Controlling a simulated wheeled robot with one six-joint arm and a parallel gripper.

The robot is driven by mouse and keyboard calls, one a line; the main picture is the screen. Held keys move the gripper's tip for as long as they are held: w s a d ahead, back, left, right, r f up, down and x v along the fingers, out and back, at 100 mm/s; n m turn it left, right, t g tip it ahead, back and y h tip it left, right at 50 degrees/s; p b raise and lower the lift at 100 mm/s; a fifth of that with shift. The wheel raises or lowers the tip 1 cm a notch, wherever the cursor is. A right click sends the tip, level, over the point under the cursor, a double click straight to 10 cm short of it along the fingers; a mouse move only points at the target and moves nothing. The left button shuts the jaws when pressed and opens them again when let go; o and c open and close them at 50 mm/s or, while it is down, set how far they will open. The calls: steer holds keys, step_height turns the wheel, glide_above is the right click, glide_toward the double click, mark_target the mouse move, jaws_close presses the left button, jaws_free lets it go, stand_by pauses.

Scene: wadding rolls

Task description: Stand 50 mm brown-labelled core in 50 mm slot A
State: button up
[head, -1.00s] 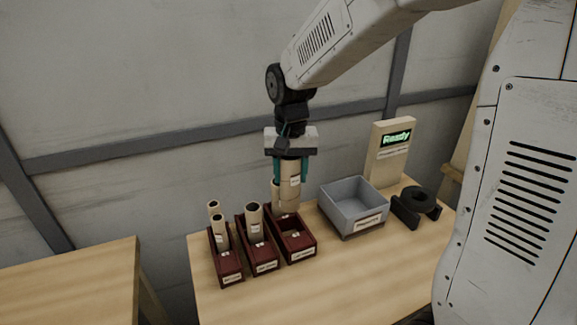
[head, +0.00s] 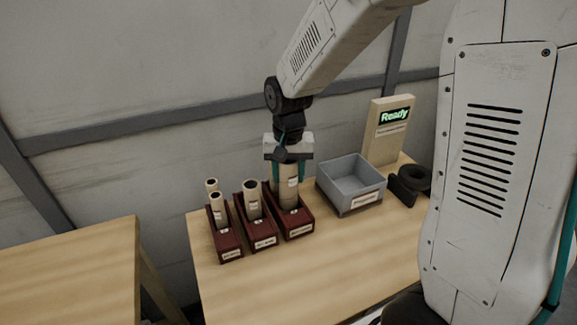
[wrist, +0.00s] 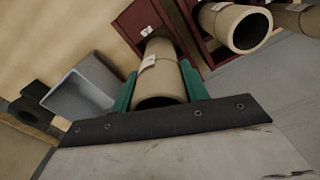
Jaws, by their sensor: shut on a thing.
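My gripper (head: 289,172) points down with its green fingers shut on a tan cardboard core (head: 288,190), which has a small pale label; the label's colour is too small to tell. The core is upright over the right-hand dark red rack (head: 299,232), its lower end appearing within the rack's walls. Whether it rests on the bottom is hidden. In the wrist view the same core (wrist: 162,80) sits between the two green fingers, with the red rack (wrist: 137,22) beyond it. The rack's front label is unreadable, so I cannot tell which slot is A.
Two more red racks stand to the left, the middle one holding a wide core (head: 251,200) and the left one holding thinner cores (head: 217,208). A grey bin (head: 350,187), a black holder (head: 408,184) and a "Ready" display (head: 394,116) stand right. The table front is clear.

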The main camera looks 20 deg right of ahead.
steer(key=shift+f, duration=1.7)
steer(key=o, duration=1.1)
steer(key=shift+c, duration=0.2)
